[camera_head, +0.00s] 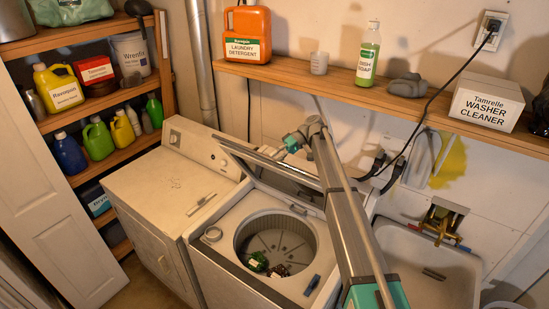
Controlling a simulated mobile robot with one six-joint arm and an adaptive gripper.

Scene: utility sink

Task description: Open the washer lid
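The washer (205,255) stands in the middle with its round drum opening (275,240) uncovered. Its lid (270,165) is raised and tilted up at the back of the opening, seen nearly edge-on. My arm crosses in front of the lid's right part, and its wrist end is by the lid's upper edge. My gripper's fingers cannot be made out; they seem hidden behind the lid. I cannot tell whether they touch it. A green item (257,262) and a dark item lie inside the drum.
A dryer-like white machine (160,190) stands left of the washer. A wooden shelf (300,79) with a detergent jug (247,35) and a washer cleaner box (487,102) runs above. A sink (425,270) is at right. A black cord hangs by the wall.

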